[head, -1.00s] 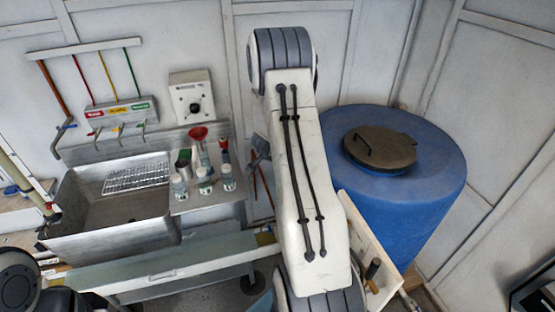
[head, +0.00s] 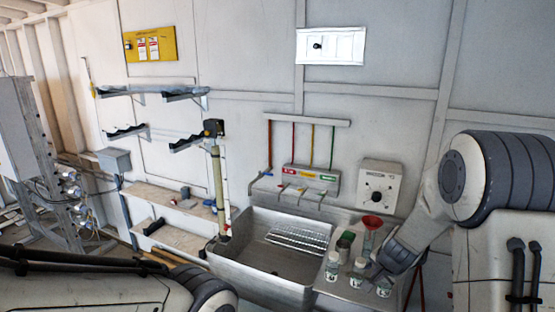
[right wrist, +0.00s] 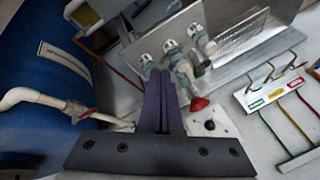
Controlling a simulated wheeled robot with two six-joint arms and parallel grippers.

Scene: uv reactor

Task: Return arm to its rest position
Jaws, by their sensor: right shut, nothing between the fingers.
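My right arm comes in from the right in the head view. Its gripper (head: 392,262) is over the steel drainboard (head: 340,295), close to the small white-capped bottles (head: 333,266); I cannot tell whether it touches them. In the right wrist view the two dark fingers (right wrist: 157,90) are pressed together with nothing between them, and the bottles (right wrist: 170,48) show beyond the tips. A red funnel (head: 372,222) stands behind the bottles; it also shows in the wrist view (right wrist: 198,104). Part of my left arm shows at the lower left of the head view, its gripper out of frame.
A steel sink (head: 240,262) with a wire rack (head: 298,239) is left of the drainboard. A blue barrel (right wrist: 40,85) and white pipe (right wrist: 45,98) are left in the wrist view.

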